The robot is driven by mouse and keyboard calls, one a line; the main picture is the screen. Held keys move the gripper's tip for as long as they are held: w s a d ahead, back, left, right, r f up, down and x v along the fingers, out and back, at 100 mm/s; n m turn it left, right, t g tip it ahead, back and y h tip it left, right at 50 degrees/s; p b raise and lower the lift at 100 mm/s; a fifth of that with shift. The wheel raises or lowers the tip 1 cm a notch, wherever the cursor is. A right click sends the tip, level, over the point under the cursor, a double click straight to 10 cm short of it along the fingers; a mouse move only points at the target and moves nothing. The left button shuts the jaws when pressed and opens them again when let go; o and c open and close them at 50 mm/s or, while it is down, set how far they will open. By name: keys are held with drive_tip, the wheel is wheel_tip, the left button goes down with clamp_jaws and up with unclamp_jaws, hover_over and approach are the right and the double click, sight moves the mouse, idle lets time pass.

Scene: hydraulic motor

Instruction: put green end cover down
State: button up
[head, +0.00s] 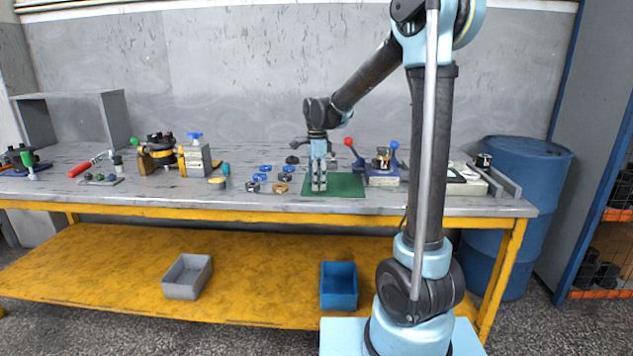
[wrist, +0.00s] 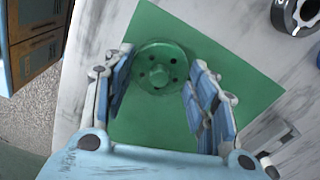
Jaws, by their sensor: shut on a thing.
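The green end cover (wrist: 163,50) is a round disc with a raised centre boss and several dark holes. It shows between the two blue fingers of my gripper (wrist: 158,78) in the wrist view, and my gripper is shut on it. A flat green mat (wrist: 225,65) lies under it on the bench. In the head view my gripper (head: 319,187) points straight down over the left part of the green mat (head: 348,186). I cannot make out the cover in the head view. Whether it touches the mat is hard to tell.
Several blue, dark and yellow rings (head: 282,188) lie left of the mat on the workbench (head: 240,206). A fixture with red and blue knobs (head: 383,178) stands close on the right. A dark ring-shaped part (wrist: 296,14) shows at the wrist view's top right.

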drive_tip(key=o, duration=1.3)
drive_tip(key=shift+c, duration=0.2)
wheel_tip(320, 180, up, 12)
drive_tip(key=f, duration=0.1)
drive_tip(key=s+d+n, duration=0.3)
drive_tip(key=s+d, duration=0.4)
drive_tip(key=d, duration=0.1)
drive_tip(key=s+d+f+n+t, duration=0.1)
drive_tip(key=s+d+f+n, duration=0.5)
drive_tip(key=s+f, duration=0.3)
drive_tip(key=s+d+f+n+t, duration=0.1)
drive_tip(key=s+d+f+n, duration=0.5)
drive_tip(key=s, duration=0.9)
wheel_tip(320, 180, down, 4)
drive_tip(key=shift+d+f+n, duration=0.1)
drive_tip(key=shift+d+n, duration=0.2)
drive_tip(key=shift+d, duration=0.7)
